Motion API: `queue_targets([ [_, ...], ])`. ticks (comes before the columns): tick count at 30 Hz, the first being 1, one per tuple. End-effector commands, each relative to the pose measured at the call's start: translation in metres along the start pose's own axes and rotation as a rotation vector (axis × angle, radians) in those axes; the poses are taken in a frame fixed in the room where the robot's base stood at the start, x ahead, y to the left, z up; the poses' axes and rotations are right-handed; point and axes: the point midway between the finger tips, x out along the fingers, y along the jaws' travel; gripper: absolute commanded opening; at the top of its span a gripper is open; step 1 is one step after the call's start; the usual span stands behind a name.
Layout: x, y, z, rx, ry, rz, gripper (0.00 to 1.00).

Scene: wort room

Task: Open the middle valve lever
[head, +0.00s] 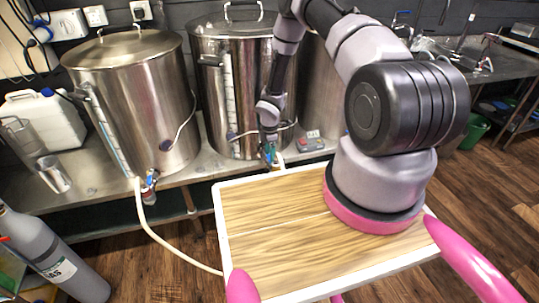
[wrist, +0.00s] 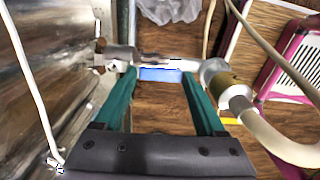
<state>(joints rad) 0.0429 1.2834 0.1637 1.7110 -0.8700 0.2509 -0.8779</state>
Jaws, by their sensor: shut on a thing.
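The middle kettle (head: 236,84) is a tall steel pot standing on the steel bench. Its valve (head: 280,157) is at its lower front, mostly hidden behind my gripper (head: 269,152). In the wrist view, the silver valve body (wrist: 150,60) runs across from the kettle wall at left to a brass fitting (wrist: 236,88) and a pale hose (wrist: 280,145). The blue lever (wrist: 160,74) lies between the fingertips of my gripper (wrist: 160,80), close along the valve body. The teal fingers are shut on it, one at each end of the visible blue part.
The left kettle (head: 135,100) has its own blue-handled valve (head: 149,182) and a pale hose (head: 165,243) hanging to the floor. A small device (head: 310,141) sits on the bench right of the middle valve.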

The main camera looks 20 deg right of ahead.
Motion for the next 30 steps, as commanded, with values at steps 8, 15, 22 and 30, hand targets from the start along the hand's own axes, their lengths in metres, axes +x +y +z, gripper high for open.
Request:
queue_targets([
  [8,0.0,0.001,0.001,-0.004,-0.002,0.001,1.0],
  [15,-0.004,0.001,0.001,-0.002,-0.001,0.002,1.0],
  [22,-0.042,0.002,0.001,0.0,0.0,0.005,1.0],
  [30,-0.091,0.001,0.002,-0.002,-0.001,0.003,1.0],
])
